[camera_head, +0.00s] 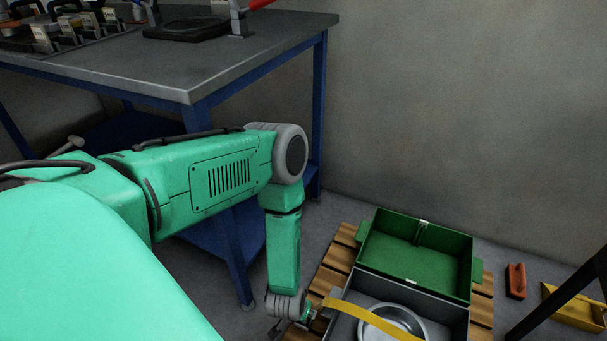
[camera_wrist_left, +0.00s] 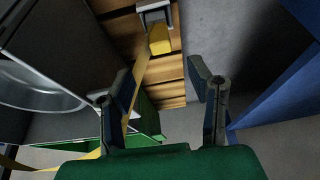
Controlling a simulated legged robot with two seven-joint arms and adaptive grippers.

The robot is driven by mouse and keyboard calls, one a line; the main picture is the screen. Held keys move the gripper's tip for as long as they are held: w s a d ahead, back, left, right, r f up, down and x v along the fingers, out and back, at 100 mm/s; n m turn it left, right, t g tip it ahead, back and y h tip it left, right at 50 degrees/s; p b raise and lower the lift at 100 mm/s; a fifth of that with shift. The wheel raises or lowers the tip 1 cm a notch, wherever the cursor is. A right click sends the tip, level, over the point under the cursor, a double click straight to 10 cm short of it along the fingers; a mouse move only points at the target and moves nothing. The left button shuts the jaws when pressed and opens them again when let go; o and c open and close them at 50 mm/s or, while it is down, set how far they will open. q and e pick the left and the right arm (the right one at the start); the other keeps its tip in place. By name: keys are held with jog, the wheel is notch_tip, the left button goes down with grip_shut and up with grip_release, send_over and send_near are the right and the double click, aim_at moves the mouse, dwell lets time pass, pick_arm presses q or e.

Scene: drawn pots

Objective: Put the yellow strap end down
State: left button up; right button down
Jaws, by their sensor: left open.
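The yellow strap (camera_head: 372,317) runs across the grey box (camera_head: 425,302) and over the round metal pot (camera_head: 402,318) in it. In the left wrist view its yellow end (camera_wrist_left: 159,40) lies by a grey bracket (camera_wrist_left: 155,14) over wooden slats, beyond my fingertips. My left gripper (camera_wrist_left: 161,72) is open, with its two fingers apart and nothing clamped between them. Part of the strap passes behind the left finger. In the head view my left gripper (camera_head: 314,312) is low, beside the box's left edge, and small. My right gripper is not in view.
The boxes stand on a wooden pallet (camera_head: 335,262). A green open container (camera_head: 418,252) adjoins the grey box. An orange-red object (camera_head: 516,281) and a yellow one (camera_head: 580,306) lie on the floor at right. A grey-topped workbench (camera_head: 200,70) with blue legs stands behind my arm.

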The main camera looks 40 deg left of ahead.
pick_arm(q)
jog(key=s+d+r+m+g, duration=0.1)
jog(key=s+d+r+m, duration=0.1)
jog(key=s+r, duration=0.5)
jog(key=s+d+r+m+g+h+p, duration=0.1)
jog(key=s+r+m+g, duration=0.1)
jog(key=s+r, duration=0.6)
notch_tip(320, 180, up, 6)
jog(key=shift+d+f+g+h, duration=0.2)
jog(key=shift+d+g+h, duration=0.1)
jog(key=shift+d, duration=0.05)
notch_tip(320, 180, up, 9)
jog(key=p, duration=0.9)
